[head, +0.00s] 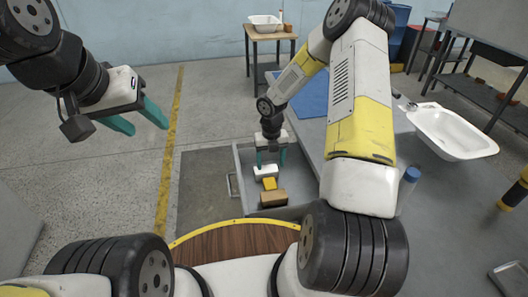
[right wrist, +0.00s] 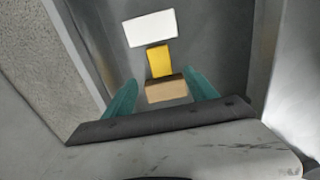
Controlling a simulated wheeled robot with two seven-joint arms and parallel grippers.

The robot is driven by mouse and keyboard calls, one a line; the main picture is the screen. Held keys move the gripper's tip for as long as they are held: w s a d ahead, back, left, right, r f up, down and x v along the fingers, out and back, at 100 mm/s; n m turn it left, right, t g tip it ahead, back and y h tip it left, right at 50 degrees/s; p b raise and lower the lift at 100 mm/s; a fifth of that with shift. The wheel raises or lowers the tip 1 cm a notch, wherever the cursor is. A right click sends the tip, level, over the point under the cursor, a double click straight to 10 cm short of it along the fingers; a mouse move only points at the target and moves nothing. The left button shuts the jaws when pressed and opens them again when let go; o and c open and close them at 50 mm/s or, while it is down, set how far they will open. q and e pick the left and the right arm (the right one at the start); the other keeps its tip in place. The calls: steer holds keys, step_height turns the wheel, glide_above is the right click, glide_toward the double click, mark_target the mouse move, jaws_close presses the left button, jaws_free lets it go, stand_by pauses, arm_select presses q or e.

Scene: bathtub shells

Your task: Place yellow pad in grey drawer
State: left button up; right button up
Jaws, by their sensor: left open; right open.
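The yellow pad (head: 269,184) lies inside the open grey drawer (head: 238,160), between a white block and a tan block. In the right wrist view the yellow pad (right wrist: 159,61) sits in the middle of this row, with the drawer (right wrist: 215,45) floor around it. My right gripper (head: 272,160) is over the drawer with its teal fingers apart and nothing between them that I can tell is held. In the right wrist view its fingertips (right wrist: 161,78) frame the tan block and the near end of the pad. My left gripper (head: 149,128) is open and empty, above the floor at upper left.
The white block (head: 265,171) and tan block (head: 273,198) are in the drawer. The grey workbench (head: 440,215) to the right carries a white basin (head: 452,132) and a blue-capped bottle (head: 407,185). A small wooden table (head: 270,36) stands far back. Floor at left is clear.

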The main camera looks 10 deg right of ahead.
steer(key=s+d+r+m+t+h, duration=0.1)
steer(key=s+r+m, duration=0.2)
steer(key=r+m, duration=0.7)
steer(key=s+d+r+m+t, duration=0.15)
steer(key=s+r+m, duration=0.3)
steer(key=r, duration=0.95)
steer(key=s+a+r+m+t+y, duration=0.3)
steer(key=s+r+m, duration=1)
steer(key=s+m, duration=0.4)
steer(key=m, duration=0.4)
steer(key=shift+s+a+r+t, duration=0.2)
steer(key=shift+s+r+t, duration=0.1)
steer(key=shift+t, duration=0.05)
steer(key=shift+s, duration=0.1)
